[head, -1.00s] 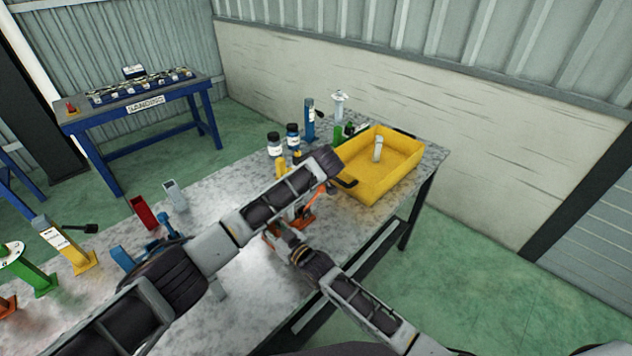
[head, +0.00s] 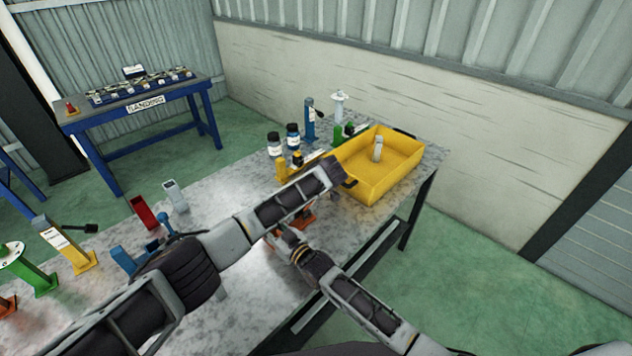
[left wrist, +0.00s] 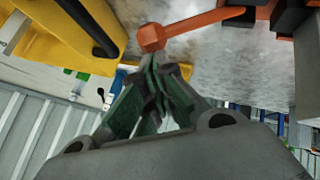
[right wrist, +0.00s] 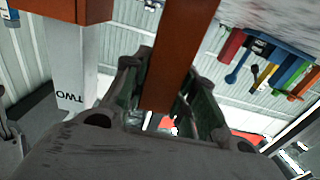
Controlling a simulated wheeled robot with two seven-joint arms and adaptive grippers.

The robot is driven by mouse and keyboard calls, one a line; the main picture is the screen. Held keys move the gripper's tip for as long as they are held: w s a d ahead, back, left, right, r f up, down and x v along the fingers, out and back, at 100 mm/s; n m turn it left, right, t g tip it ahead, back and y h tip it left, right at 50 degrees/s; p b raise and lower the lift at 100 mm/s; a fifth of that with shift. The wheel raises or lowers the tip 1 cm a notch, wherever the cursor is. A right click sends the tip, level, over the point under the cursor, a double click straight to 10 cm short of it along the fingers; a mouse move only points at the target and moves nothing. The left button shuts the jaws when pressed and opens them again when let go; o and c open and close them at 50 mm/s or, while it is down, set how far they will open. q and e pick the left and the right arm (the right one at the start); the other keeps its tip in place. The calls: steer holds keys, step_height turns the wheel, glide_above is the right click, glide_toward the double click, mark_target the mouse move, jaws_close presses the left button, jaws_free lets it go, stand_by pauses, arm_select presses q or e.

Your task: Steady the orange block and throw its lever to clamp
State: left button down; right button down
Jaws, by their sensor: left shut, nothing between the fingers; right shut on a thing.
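The orange block (head: 306,220) is on the grey worktop in the head view, mostly hidden behind my left arm. Its orange lever (left wrist: 205,20) shows in the left wrist view, with a faceted knob at its end. My left gripper (left wrist: 160,70) is shut and empty just below that knob; I cannot tell whether they touch. It is hidden behind my own arm in the head view. My right gripper (right wrist: 168,105) is shut on an orange upright part of the block (right wrist: 175,45), which runs between its fingers.
A yellow bin (head: 360,188) with a pale piece inside stands at the table's right end. Dark-lidded jars (head: 275,145) and a blue post (head: 310,122) stand at the back. Red, grey, blue, yellow and green pieces stand to the left. A pale piece marked TWO (right wrist: 72,70) is beside my right gripper.

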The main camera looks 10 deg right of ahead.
arm_select(q)
steer(key=shift+w+d, duration=0.1)
stand_by(0.3)
steer(key=shift+w+d+f, duration=0.15)
steer(key=shift+d, duration=0.1)
steer(key=shift+w+d+f, duration=0.4)
steer(key=shift+d+f, duration=0.1)
steer(key=shift+f, duration=0.25)
steer(key=shift+r, duration=0.2)
steer(key=shift+r, duration=0.5)
steer(key=shift+r, duration=0.2)
stand_by(0.4)
steer(key=shift+r, duration=0.1)
